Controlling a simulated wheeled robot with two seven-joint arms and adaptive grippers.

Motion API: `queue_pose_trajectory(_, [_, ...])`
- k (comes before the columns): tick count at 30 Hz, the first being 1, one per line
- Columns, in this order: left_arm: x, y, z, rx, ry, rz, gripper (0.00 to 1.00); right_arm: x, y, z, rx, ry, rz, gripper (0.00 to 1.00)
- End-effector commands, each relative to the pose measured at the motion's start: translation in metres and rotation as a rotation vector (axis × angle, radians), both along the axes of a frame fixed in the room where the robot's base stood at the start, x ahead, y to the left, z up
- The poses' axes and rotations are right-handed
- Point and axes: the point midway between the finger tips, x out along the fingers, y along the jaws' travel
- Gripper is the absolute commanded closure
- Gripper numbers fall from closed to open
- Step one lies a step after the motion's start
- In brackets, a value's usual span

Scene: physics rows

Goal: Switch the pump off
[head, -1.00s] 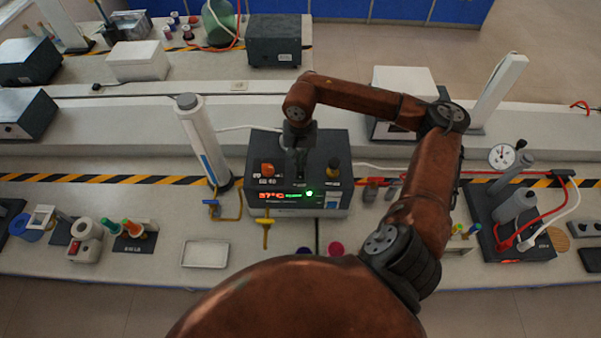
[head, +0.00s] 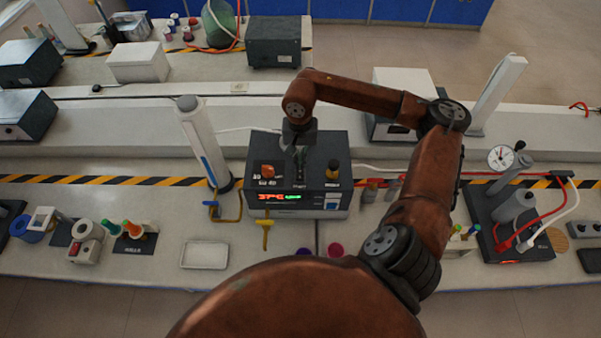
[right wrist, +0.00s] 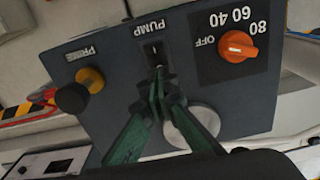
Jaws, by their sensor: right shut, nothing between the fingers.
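The dark control box (head: 256,178) stands on the bench in the head view, with a lit red and green display (head: 279,196) on its front. In the right wrist view its top panel carries a black rocker switch (right wrist: 153,50) labelled PUMP. My right gripper (right wrist: 158,72) is shut and empty, its green fingertips together at the near edge of this switch. I cannot tell whether they touch it. The fingers partly cover the switch, so its position is unclear. The head view shows the same gripper (head: 300,172) over the box. My left gripper is out of view.
Next to the switch are an orange dial (right wrist: 238,46) marked OFF and a black and yellow PRIME knob (right wrist: 90,79). A white tray (head: 205,255) lies in front.

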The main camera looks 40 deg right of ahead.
Motion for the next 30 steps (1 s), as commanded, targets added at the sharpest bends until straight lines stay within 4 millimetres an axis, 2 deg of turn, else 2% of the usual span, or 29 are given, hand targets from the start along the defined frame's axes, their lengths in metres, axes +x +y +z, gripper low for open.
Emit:
queue_pose_trajectory(19, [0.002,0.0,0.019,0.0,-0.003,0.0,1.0,0.0,0.0,0.044,0.0,-0.001,0.0,1.0])
queue_pose_trajectory(30, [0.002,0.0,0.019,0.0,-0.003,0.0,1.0,0.0,0.0,0.046,-0.001,-0.001,0.0,1.0])
